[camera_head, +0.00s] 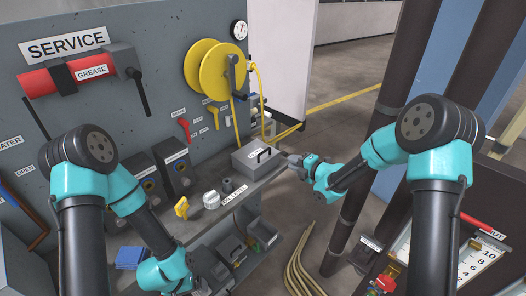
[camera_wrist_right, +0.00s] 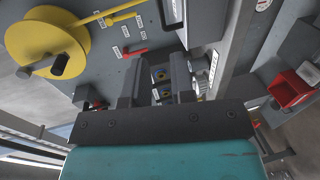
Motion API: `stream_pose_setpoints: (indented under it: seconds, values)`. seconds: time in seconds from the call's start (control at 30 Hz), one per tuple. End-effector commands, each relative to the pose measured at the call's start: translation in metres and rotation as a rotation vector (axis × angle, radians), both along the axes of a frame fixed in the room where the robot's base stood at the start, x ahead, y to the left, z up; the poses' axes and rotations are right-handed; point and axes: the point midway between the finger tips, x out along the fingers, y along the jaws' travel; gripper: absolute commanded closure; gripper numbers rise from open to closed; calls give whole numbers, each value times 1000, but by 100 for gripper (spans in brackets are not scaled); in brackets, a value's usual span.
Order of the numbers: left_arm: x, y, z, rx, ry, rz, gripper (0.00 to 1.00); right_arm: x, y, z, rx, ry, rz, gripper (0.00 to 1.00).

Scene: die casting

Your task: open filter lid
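A grey box with a lid (camera_head: 262,156) sits on the bench ledge in the head view. A dark bar handle (camera_head: 264,155) stands on its top, and the lid looks shut. My right gripper (camera_head: 294,160) is close to the box's right end, at about the height of its top; I cannot tell whether it touches. In the right wrist view its two dark fingers (camera_wrist_right: 157,85) stand apart with nothing between them.
A yellow hose reel (camera_head: 217,70) is on the panel behind the box. A white-grey cap (camera_head: 211,200) and a yellow handle (camera_head: 181,207) are on the ledge to the left. A dark post (camera_head: 357,190) stands close to my right arm.

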Motion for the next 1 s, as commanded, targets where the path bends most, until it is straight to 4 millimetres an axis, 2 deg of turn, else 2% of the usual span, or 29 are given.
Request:
stream_pose_setpoints:
  seconds: [0.27,1.0]
  values:
    - [0,0,0,0,0,0,7,19,19,-6,0,2,2,77]
    - [0,0,0,0,0,0,7,105,104,-30,2,2,1,77]
